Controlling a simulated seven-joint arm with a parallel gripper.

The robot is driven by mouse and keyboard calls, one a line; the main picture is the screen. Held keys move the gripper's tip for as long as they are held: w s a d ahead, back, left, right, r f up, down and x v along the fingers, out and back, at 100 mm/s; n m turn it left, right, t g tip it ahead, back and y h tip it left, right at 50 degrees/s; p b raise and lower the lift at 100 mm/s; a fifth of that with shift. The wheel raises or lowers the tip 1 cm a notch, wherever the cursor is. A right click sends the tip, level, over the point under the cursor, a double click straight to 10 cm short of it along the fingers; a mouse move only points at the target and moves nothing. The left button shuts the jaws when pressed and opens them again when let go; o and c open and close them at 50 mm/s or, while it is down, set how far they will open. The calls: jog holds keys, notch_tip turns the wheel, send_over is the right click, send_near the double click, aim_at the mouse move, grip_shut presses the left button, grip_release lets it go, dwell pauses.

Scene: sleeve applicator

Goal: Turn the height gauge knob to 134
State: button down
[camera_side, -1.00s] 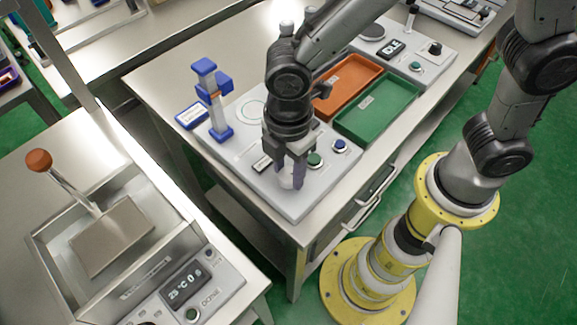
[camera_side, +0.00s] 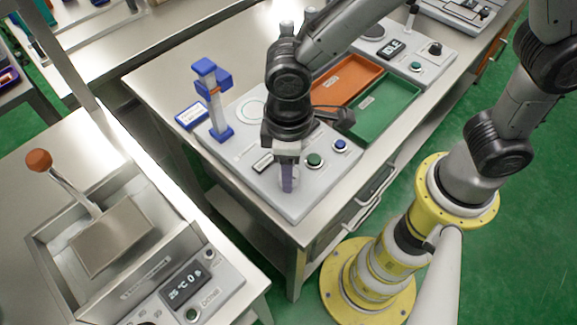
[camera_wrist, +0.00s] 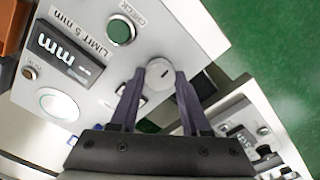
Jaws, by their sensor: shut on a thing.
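A round pale grey knob (camera_wrist: 160,75) with a short dark mark sits on the light grey panel (camera_wrist: 90,20). My gripper (camera_wrist: 160,80) points down at the panel, and its two dark fingers are shut on the knob from both sides. In the side view my gripper (camera_side: 288,180) is near the panel's front corner, and its fingers hide most of the knob. Beside the knob are a dark display (camera_wrist: 65,55) showing "mm" and a green button (camera_wrist: 121,30) marked CHECK. The display's number is not legible.
A blue upright stand (camera_side: 212,95) rises from the panel's back left. A blue button (camera_side: 340,146) is right of the gripper. An orange tray (camera_side: 346,80) and a green tray (camera_side: 380,108) lie behind. A station with a long red-knobbed lever (camera_side: 38,160) stands at left.

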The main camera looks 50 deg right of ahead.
jog(key=shift+m, duration=0.7)
jog(key=shift+c, duration=1.9)
grip_release()
notch_tip(320, 180, up, 14)
